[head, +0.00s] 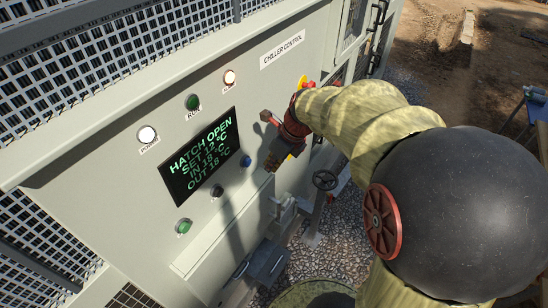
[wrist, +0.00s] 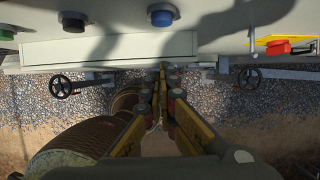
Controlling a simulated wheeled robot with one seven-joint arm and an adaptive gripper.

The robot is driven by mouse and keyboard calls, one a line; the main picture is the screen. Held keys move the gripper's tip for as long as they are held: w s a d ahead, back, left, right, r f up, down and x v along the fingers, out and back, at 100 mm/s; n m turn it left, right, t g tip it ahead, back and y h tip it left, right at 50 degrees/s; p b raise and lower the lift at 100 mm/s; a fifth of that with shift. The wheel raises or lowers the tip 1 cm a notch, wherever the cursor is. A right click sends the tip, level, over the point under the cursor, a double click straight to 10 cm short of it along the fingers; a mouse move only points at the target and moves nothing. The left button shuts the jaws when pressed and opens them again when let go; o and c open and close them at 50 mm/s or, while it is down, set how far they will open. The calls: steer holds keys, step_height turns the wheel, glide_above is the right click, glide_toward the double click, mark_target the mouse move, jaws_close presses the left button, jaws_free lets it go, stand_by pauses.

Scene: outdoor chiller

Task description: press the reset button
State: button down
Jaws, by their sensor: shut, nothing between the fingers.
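The control panel (head: 130,190) carries a row of three push buttons below its display: green (head: 184,226), black (head: 216,191) and blue (head: 246,160). I cannot read any reset label on them. My gripper (head: 272,160) is shut and empty, just right of the blue button in the head view. In the wrist view, my closed fingertips (wrist: 166,72) point toward the panel's lower edge, below the blue button (wrist: 162,15) and apart from it. The black button (wrist: 72,21) is to the left there.
The display (head: 200,155) reads "HATCH OPEN". Lit lamps and a green lamp (head: 192,102) sit above it. A red switch on a yellow plate (wrist: 285,46) is right of the blue button. Handwheels (wrist: 249,78) and pipes stand below the panel over gravel.

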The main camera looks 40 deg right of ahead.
mark_target(247, 162)
steer(key=w+a+f, duration=0.2)
steer(key=w+f, duration=0.1)
steer(key=w, duration=0.2)
steer(key=shift+f+p, duration=0.2)
steer(key=shift+p, duration=0.2)
